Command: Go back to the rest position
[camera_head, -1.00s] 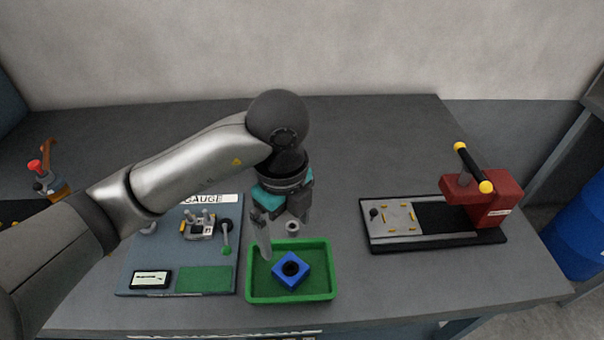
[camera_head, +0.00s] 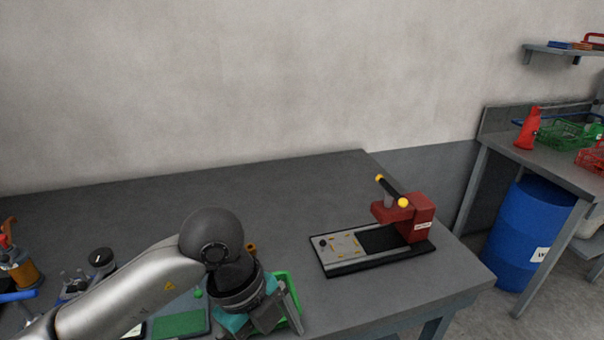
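My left arm comes in from the lower left. Its gripper (camera_head: 268,322) is at the bottom of the head view, in front of the green tray (camera_head: 287,278), and covers most of it. Whether its fingers are apart or closed does not show clearly. The blue block seen earlier in the tray is hidden now. My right gripper is not in view.
A red press (camera_head: 405,217) on a black base stands at the table's right. The gauge plate's green pad (camera_head: 181,324) shows at the bottom left, partly behind my arm. The table's back middle is clear. A blue barrel (camera_head: 532,235) stands under a side bench.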

